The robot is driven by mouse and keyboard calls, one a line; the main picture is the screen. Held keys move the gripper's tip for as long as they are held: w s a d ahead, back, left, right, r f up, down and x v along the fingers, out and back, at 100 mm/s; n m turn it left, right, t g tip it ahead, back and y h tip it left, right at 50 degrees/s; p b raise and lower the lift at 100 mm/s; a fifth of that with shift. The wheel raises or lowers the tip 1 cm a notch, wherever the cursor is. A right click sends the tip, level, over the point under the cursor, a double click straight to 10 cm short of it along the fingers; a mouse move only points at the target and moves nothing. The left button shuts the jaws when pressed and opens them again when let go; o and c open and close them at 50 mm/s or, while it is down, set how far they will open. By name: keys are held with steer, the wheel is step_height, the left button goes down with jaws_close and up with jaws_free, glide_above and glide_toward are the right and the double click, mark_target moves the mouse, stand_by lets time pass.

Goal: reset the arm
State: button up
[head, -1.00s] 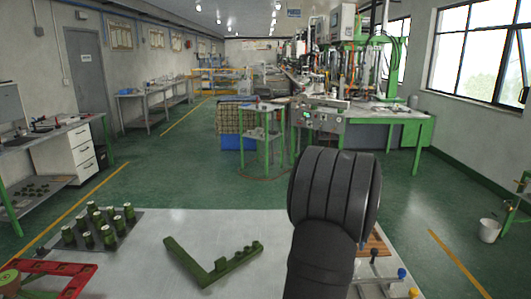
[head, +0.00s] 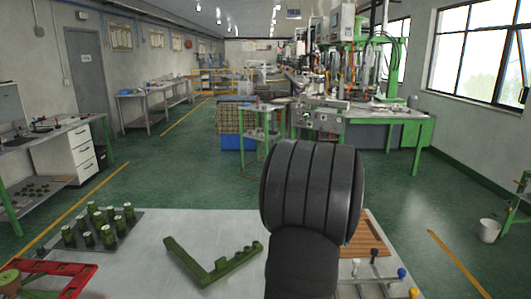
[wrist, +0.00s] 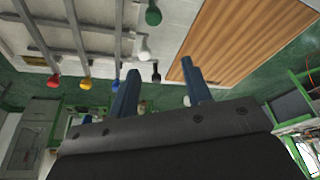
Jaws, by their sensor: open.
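In the head view, my black arm rises at the front of the white table (head: 215,225), right of centre, and hides part of the tabletop. My gripper is hidden behind it there. In the wrist view, my gripper (wrist: 160,92) shows two blue fingers spread apart with nothing between them. The fingers point toward a brown ridged wooden board (wrist: 240,45) and several coloured knobs on grey bars, including a white knob (wrist: 142,52) and a green knob (wrist: 153,15).
A green L-shaped part (head: 212,265) lies on the table left of my arm. A dark tray (head: 125,225) holds several green cylinders farther left. A red frame (head: 60,275) is at the left front. The board also shows right of my arm (head: 370,240).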

steer(key=shift+s+a+m+g+h, duration=0.15)
steer(key=shift+a+m+g+h, duration=0.3)
steer(key=shift+a+m, duration=0.95)
steer(key=shift+s+a+m+g+h, duration=0.1)
steer(key=shift+a+m+g+h, duration=0.3)
steer(key=shift+a+m, duration=1)
